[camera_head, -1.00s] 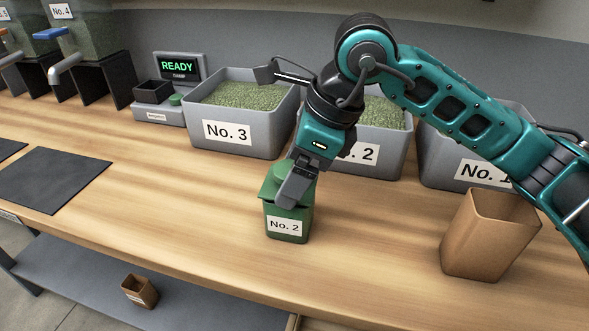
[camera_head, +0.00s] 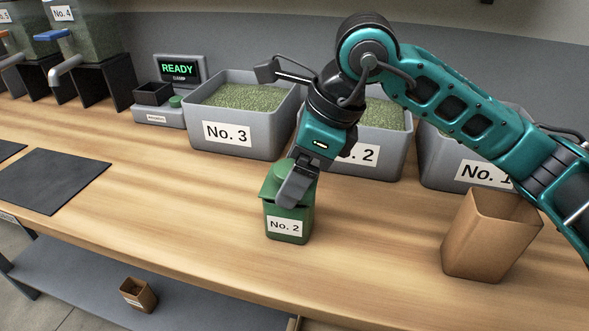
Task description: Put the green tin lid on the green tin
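The green tin (camera_head: 286,228), labelled No. 2, stands upright on the wooden counter. The green tin lid (camera_head: 268,190), with a round raised knob, is at the tin's top, its left edge a little out past the tin. It looks slightly tilted; I cannot tell whether it rests fully on the rim. My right gripper (camera_head: 288,190) points down at the lid, with one grey finger in front of the knob. The other finger is hidden, but it appears shut on the lid. My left gripper is not in view.
Grey bins of green beans, such as the No. 3 bin (camera_head: 263,140), stand behind the tin. A brown container (camera_head: 487,240) stands at the right. A dark mat (camera_head: 52,180) lies at the left. A scale reading READY (camera_head: 178,69) is at the back. The counter left of the tin is clear.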

